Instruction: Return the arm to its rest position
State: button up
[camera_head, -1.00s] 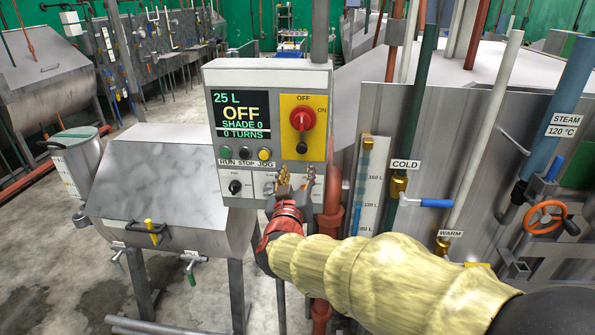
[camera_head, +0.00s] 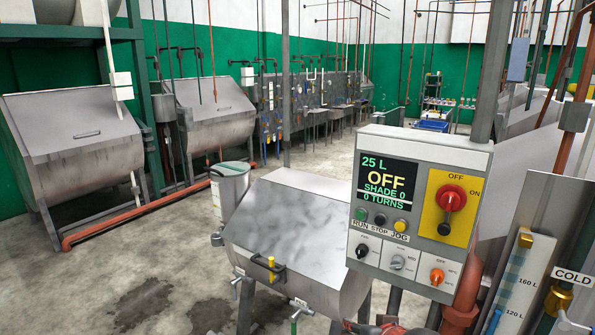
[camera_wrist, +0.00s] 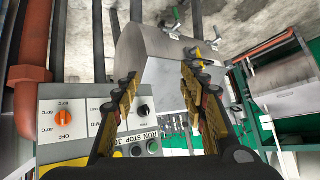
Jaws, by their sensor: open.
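My gripper (camera_wrist: 160,95) shows in the wrist view with its two yellow-padded fingers spread apart and nothing between them. In that view the control panel (camera_wrist: 85,105) lies to the left and behind the left finger, with its orange knob and buttons. In the head view only a small red-and-black piece of my arm shows at the bottom edge, below the control panel (camera_head: 420,210); the fingers are out of that view. The panel reads 25 L, OFF, SHADE 0, 0 TURNS. Its red main switch (camera_head: 452,198) sits on a yellow plate.
A steel drum machine (camera_head: 290,230) with a sloped lid stands left of the panel. Larger drums (camera_head: 75,140) line the left wall. Bare concrete floor (camera_head: 130,270) is open at the lower left. A red pipe (camera_wrist: 32,60) runs beside the panel.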

jog(key=s+d+g, duration=0.1)
jog(key=s+g, duration=0.4)
jog(key=s, duration=1.2)
jog(key=s+d+r+t+h, duration=0.1)
jog(key=s+d+r, duration=0.2)
jog(key=s+r, duration=0.1)
jog(key=shift+s+n, duration=0.25)
jog(key=shift+n, duration=0.15)
dwell(1.0)
